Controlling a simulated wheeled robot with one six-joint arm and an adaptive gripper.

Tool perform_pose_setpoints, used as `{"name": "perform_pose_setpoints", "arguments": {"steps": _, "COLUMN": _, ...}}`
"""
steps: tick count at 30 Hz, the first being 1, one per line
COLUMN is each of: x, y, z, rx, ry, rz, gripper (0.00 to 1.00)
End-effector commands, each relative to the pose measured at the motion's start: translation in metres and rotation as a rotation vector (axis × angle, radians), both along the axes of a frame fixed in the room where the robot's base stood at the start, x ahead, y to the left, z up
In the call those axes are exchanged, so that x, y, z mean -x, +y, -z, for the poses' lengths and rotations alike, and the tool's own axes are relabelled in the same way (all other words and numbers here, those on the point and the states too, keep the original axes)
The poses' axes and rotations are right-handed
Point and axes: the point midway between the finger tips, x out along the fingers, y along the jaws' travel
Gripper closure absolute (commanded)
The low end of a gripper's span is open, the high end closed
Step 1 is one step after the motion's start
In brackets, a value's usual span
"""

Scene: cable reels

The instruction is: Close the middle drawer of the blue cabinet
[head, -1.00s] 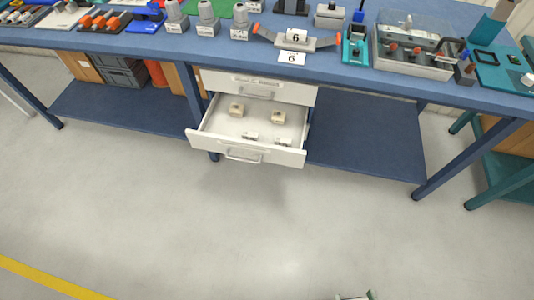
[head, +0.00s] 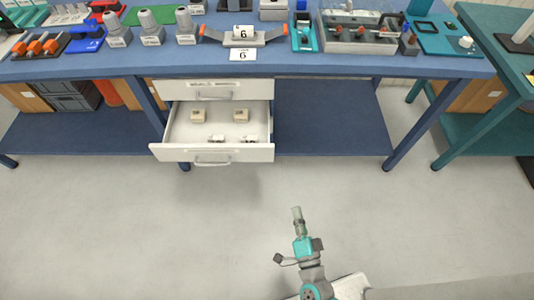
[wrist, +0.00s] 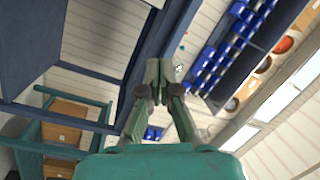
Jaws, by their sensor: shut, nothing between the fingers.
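A white drawer unit hangs under the blue workbench; no blue-fronted cabinet shows. Its upper drawer (head: 240,90) is shut. The drawer below it (head: 165,153) stands pulled out, with a grey bar handle (head: 212,163) on its front and several small beige and white parts inside. Anything lower in the unit is hidden behind this open drawer. My gripper (head: 296,210) is in front of the bench, to the right of and nearer than the open drawer, touching nothing. In the wrist view my gripper (wrist: 163,72) has its fingers together and empty.
The blue bench top (head: 150,63) carries fixtures and parts. A blue lower shelf (head: 330,120) lies right of the drawers, with a bench leg (head: 415,130) beyond. A teal table (head: 500,60) stands at the right. The grey floor (head: 120,230) before the drawer is clear.

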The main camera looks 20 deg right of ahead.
Motion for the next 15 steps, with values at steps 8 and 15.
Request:
{"name": "perform_pose_setpoints", "arguments": {"steps": 8, "x": -0.087, "y": 0.028, "z": 0.041, "rx": -0.32, "ry": -0.044, "rz": 0.092, "gripper": 1.0}}
{"name": "perform_pose_setpoints", "arguments": {"steps": 15, "x": -0.13, "y": 0.05, "z": 0.062, "rx": -0.492, "ry": -0.048, "rz": 0.159, "gripper": 1.0}}
